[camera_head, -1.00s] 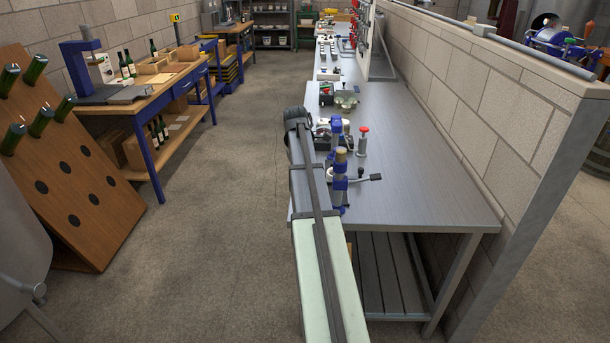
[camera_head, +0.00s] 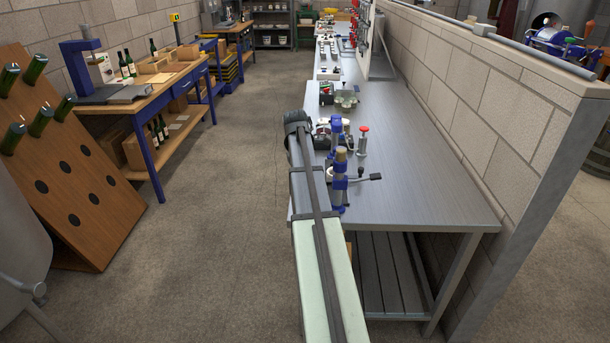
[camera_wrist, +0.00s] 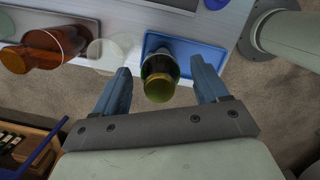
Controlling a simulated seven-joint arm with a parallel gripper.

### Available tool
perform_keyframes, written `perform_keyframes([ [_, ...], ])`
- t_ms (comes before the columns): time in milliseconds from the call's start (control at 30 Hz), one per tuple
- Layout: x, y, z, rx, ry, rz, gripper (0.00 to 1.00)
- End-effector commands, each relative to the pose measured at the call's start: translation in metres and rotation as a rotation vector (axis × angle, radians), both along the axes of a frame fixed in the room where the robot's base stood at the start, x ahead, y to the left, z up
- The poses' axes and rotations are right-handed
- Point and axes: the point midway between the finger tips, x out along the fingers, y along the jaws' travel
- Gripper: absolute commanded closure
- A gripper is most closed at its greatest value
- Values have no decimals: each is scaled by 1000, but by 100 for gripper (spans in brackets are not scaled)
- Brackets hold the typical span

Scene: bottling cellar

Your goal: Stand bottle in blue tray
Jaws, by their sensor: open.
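A dark green bottle with a gold top (camera_wrist: 158,78) shows in the wrist view, its top pointing toward the camera. Its base end overlaps the blue tray (camera_wrist: 209,60); it looks upright there, but the contact at its foot is hidden. My gripper (camera_wrist: 160,66) is open, with one blue finger on each side of the bottle and visible gaps on both sides. In the head view my arm hides the gripper, and I cannot make out this bottle or the tray.
In the wrist view a brown bottle (camera_wrist: 45,46) and a clear round vessel (camera_wrist: 105,53) stand left of the blue tray. In the head view the steel table (camera_head: 425,180) is bare at its near right, beside the block wall (camera_head: 500,110). A bottle rack (camera_head: 75,170) stands far left.

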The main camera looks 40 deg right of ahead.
Motion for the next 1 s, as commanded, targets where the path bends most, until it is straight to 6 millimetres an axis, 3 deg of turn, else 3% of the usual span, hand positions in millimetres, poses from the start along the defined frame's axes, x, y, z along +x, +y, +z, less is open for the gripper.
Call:
perform_keyframes([
  [233,1,1,16,-2,-1,0,27],
  [700,6,12,94,-2,-1,0,27],
  [1000,7,16,119,0,0,0,27],
])
